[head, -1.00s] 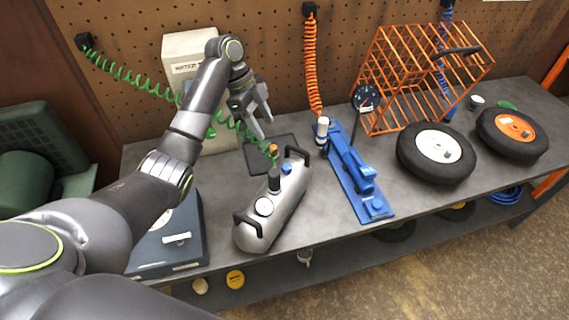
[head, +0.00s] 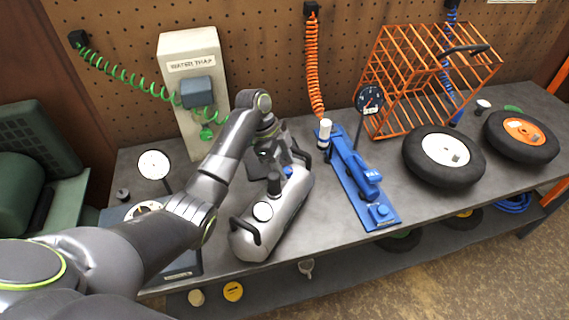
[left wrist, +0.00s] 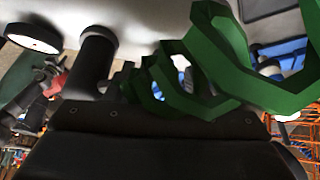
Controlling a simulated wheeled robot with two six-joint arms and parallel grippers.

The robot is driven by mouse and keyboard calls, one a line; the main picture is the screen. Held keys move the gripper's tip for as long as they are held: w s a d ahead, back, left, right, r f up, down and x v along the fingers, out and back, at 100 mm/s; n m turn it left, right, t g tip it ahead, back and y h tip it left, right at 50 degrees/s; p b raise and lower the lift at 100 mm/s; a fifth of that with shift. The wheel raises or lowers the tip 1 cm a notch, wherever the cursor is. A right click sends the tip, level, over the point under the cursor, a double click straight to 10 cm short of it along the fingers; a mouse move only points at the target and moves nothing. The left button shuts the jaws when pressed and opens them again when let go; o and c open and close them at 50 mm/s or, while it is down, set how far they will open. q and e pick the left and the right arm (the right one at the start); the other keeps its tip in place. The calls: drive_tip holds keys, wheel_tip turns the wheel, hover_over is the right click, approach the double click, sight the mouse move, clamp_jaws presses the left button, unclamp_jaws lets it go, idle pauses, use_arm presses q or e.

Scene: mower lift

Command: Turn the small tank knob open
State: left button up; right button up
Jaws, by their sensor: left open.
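The silver tank (head: 285,222) lies on the bench in the head view, with a round white gauge (head: 262,212), a black post (head: 273,185) and a small blue knob (head: 288,171) on top. My left gripper (head: 275,163) is open just above the tank's far end, close to the knob; my arm hides part of this area. I cannot tell whether it touches the knob. My right gripper is not in view.
The green coiled hose (head: 125,75) runs from the wall past the water trap box (head: 195,65) toward my gripper. A blue jack-like tool (head: 358,178) lies right of the tank. Two wheels (head: 420,160) and an orange cage (head: 385,95) stand farther right.

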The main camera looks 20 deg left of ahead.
use_arm(q)
drive_tip(key=shift+d+f, duration=0.1)
drive_tip(key=shift+f, duration=0.15)
